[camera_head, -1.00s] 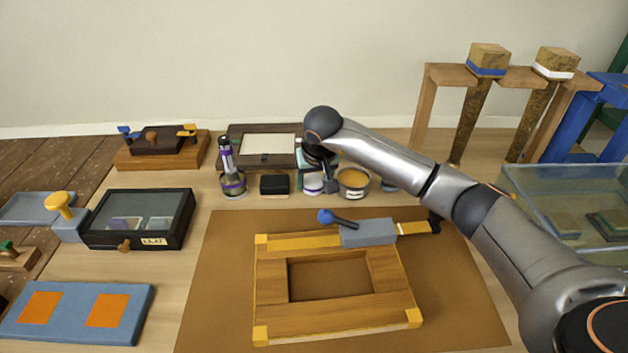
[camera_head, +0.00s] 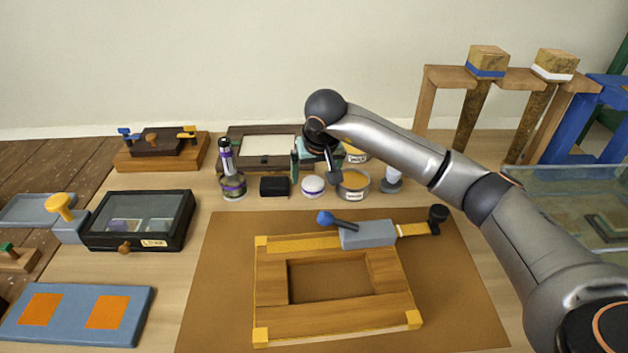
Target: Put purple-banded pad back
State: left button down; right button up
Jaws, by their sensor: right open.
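A small round pad (camera_head: 313,185) with a pale top and a purplish band at its side sits on the table behind the brown mat. Left of it stands a dark pot (camera_head: 233,187) with a purple band, with an upright purple-marked tool (camera_head: 226,156) at it. My right gripper (camera_head: 333,176) is open, just right of and above the pad, in front of the dark frame at the back. It looks empty and apart from the pad; its fingertips are small and partly hidden by the wrist. My left gripper is out of view.
A tin (camera_head: 353,185) with tan contents stands close right of the pad. A wooden frame (camera_head: 335,324) with a grey clamp (camera_head: 367,234) lies on the brown mat (camera_head: 221,285).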

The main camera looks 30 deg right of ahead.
jog(key=d+v, duration=0.1)
jog(key=v, duration=0.6)
jog(key=shift+a+r, duration=0.3)
jog(key=shift+a, duration=0.25)
jog(key=shift+s, duration=0.1)
